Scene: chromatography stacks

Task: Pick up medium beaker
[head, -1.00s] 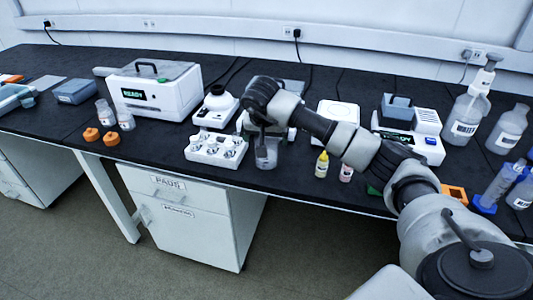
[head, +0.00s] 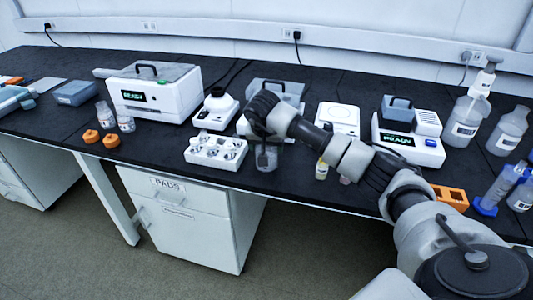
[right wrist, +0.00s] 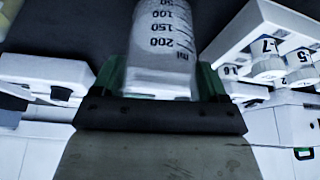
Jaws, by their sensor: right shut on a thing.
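The medium beaker (head: 266,161) is a clear cup with its lower part showing below my right gripper in the head view, just right of the white vial rack. In the right wrist view the beaker (right wrist: 163,35) fills the space between the fingers, and its printed volume marks up to 200 ml are readable. My right gripper (right wrist: 160,80) is shut on it, with a green-edged finger on each side. In the head view the right gripper (head: 263,148) partly hides the beaker. I cannot tell whether its base touches the bench. My left gripper is not in view.
The white vial rack (head: 216,152) stands close left of the beaker. A white instrument (head: 155,95) is farther left.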

